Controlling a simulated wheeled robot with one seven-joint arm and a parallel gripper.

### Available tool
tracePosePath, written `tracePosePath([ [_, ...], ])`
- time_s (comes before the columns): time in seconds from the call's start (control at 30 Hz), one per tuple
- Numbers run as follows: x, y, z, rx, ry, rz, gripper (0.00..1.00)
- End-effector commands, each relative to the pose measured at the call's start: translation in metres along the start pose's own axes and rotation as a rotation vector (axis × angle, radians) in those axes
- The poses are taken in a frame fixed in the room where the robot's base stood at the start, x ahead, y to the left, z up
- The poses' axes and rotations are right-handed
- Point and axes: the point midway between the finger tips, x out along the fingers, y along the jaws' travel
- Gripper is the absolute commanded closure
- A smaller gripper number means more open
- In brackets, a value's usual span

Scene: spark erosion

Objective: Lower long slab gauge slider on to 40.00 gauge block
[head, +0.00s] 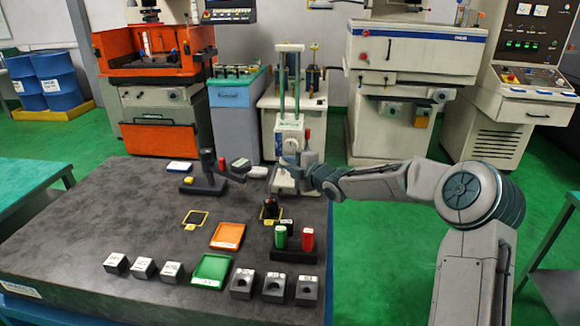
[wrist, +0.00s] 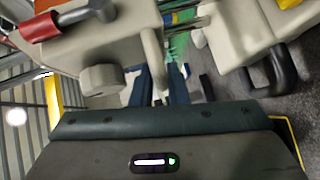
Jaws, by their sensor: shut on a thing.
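The height gauge stands at the back right of the dark slab, with two green columns (head: 290,80) and a pale slider (head: 290,132) low on them. My gripper (head: 308,163) is at the slider's lower right side, at the gauge. In the wrist view my gripper's fingers (wrist: 160,85) are shut around a pale upright bar (wrist: 153,55) on the gauge, beside a round knob (wrist: 101,78). A red-gripped lever (wrist: 45,27) shows at upper left there. I cannot make out the 40.00 gauge block or whether the slider touches it.
On the slab (head: 110,220) lie an orange tray (head: 228,236), a green tray (head: 212,270), several labelled blocks (head: 143,268) and a dark stand with green and red cylinders (head: 307,240). A dark instrument (head: 205,180) stands left of the gauge. The slab's left middle is bare.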

Motion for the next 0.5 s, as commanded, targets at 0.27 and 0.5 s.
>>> tracePosePath([
  [0.27,-0.0002,-0.0118,0.0002,0.005,0.000,-0.023,0.83],
  [0.5,-0.0002,-0.0092,0.0007,0.004,-0.001,-0.018,0.68],
])
